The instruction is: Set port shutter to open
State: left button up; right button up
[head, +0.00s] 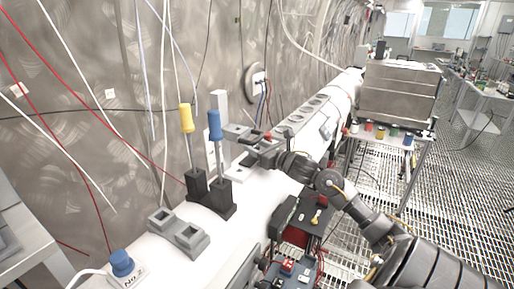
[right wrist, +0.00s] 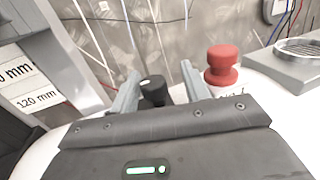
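My right gripper (head: 243,146) reaches over the white pipe-like housing, next to the upright grey post. In the right wrist view its two fingers (right wrist: 160,92) stand apart. A dark knob (right wrist: 152,92) shows in the gap between them. I cannot tell whether the fingers touch it. No part is clearly marked as the port shutter, and I cannot tell its state. A grey plate with a round mesh opening (right wrist: 300,48) lies to the right in the wrist view. My left gripper is not in view.
A red mushroom button (right wrist: 222,65) stands right of the fingers, and a millimetre scale (right wrist: 32,90) is at left. A blue-handled lever (head: 215,126), a yellow-handled lever (head: 186,118) and a blue knob (head: 121,263) stand nearer. A steel box (head: 400,92) is beyond.

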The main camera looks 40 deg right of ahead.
jog(key=shift+s+a, duration=0.1)
jog(key=shift+s+f+b, duration=0.1)
jog(key=shift+s+b, duration=0.2)
jog(key=shift+s, duration=0.05)
jog(key=s+b, duration=0.3)
jog(key=s, duration=0.5)
jog(key=shift+s, duration=0.95)
jog(key=shift+d, duration=0.2)
